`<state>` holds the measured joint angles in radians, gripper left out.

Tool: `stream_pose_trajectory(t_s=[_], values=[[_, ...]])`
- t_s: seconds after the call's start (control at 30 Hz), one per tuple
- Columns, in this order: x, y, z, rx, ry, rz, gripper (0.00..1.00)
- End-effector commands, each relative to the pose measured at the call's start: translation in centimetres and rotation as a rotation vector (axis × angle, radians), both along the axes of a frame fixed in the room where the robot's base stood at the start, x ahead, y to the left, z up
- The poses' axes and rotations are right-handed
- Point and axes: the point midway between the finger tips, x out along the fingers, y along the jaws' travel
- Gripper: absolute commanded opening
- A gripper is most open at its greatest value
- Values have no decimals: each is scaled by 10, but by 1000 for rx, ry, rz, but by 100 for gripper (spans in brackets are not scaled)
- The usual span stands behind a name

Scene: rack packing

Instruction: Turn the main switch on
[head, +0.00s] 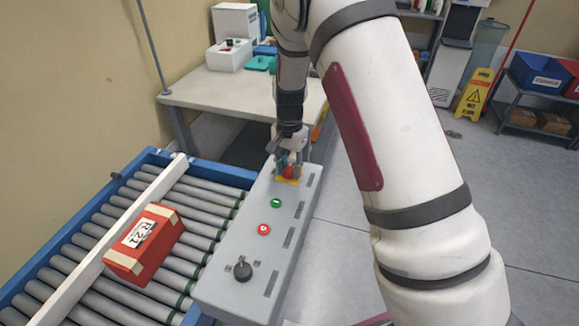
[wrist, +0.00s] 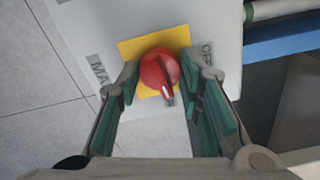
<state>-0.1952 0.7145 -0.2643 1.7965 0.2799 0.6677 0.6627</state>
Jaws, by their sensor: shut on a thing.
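The main switch is a red rotary knob (wrist: 158,70) on a yellow square plate (wrist: 130,48) at the far end of the grey control panel (head: 238,215). In the wrist view, its raised bar points down the picture, tilted slightly to the right. An "OFF" label (wrist: 207,53) lies to its right and a partly cut "MAIN" label (wrist: 97,70) to its left. My gripper (head: 289,167) reaches down over the switch, its green-padded fingers on either side. It is shut on the knob and partly hides it in the head view.
The panel also carries a green button (head: 276,202), a red button (head: 263,230) and a black selector knob (head: 243,271). A red box (head: 146,246) sits on the roller conveyor (head: 200,215) to the left. A white table (head: 215,92) stands behind.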

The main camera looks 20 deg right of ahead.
Motion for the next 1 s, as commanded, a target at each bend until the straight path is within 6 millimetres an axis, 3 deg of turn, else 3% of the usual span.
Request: stream_pose_trajectory(t_s=[0.33, 0.87, 0.9, 0.97, 1.0], values=[[0, 1, 0, 2, -1, -126, 5], [1, 1, 0, 1, -2, -146, 5], [1, 1, 0, 1, -2, -146, 42], [1, 1, 0, 1, -2, -145, 54], [1, 1, 0, 1, -2, -145, 54]])
